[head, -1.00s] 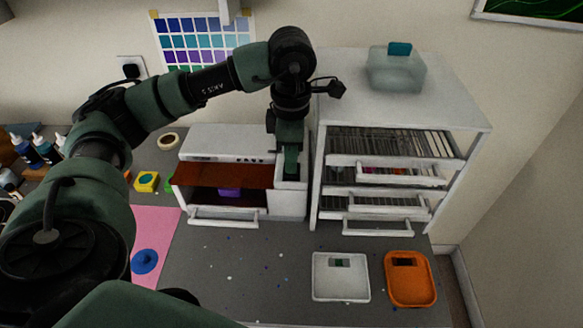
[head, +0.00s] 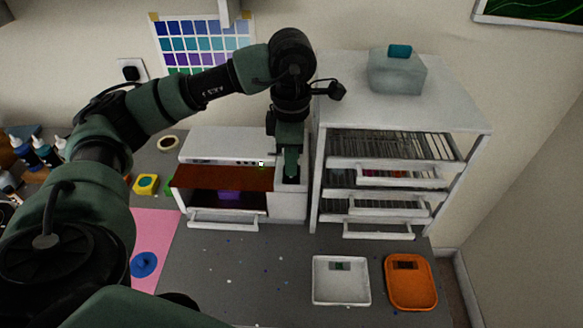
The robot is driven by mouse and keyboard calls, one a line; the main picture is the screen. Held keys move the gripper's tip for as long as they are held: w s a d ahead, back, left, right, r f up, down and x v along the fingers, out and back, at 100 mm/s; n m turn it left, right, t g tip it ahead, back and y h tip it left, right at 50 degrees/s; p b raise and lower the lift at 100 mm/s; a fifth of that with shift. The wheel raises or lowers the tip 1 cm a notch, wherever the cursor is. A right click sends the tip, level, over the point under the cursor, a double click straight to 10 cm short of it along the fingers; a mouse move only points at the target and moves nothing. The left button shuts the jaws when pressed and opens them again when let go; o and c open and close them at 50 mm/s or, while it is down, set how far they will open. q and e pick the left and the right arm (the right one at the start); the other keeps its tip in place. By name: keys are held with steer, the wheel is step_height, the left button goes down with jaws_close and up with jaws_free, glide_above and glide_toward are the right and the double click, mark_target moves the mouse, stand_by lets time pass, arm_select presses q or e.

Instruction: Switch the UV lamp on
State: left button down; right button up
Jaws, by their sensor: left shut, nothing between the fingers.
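The UV lamp (head: 230,145) is a white box with a brown-orange tinted front window (head: 222,177). A purple item (head: 229,194) shows inside, beneath the window. A small bright spot and a green glow (head: 262,166) show on the lamp's front strip, left of my gripper. The lamp's right section (head: 288,204) is a white block with a dark recess on top. My left gripper (head: 291,177) is shut and empty, pointing down at that recess. Its fingertips look at or in the recess; I cannot tell whether they touch. The gripper hides part of the switch area. My right gripper is not in view.
A white drawer cabinet (head: 465,185) stands close right of the lamp, with a clear box (head: 397,72) on top. A white tray (head: 341,300) and an orange tray (head: 411,282) lie in front. A pink mat (head: 155,228) lies at left. The grey bench middle is mostly clear.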

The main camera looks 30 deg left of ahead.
arm_select(q)
step_height(320, 180, up, 6)
steer(key=p, duration=0.3)
stand_by(0.3)
stand_by(0.4)
